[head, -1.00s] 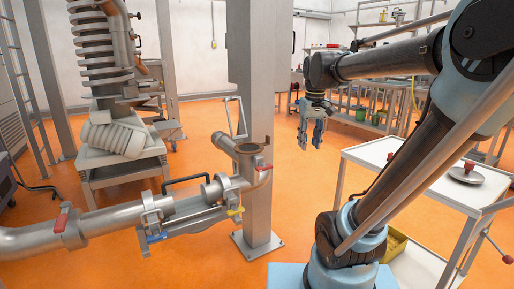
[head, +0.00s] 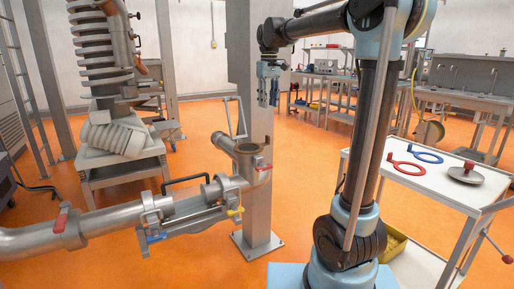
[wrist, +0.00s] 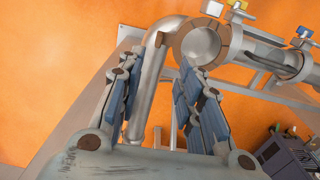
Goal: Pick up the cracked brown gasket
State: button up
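My gripper (head: 268,103) is raised above and behind the pipe mouth in the picture, pointing down beside the grey column. In the wrist view my gripper (wrist: 161,62) has its fingers apart, with nothing held between them.
The grey column (head: 255,200) stands right behind the pipe. Open orange floor lies around it.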

send_near(268, 136)
notch_tip(268, 136, down, 5)
jog(key=shift+w+f, duration=0.3)
jog(key=shift+f, duration=2.4)
grip_shut()
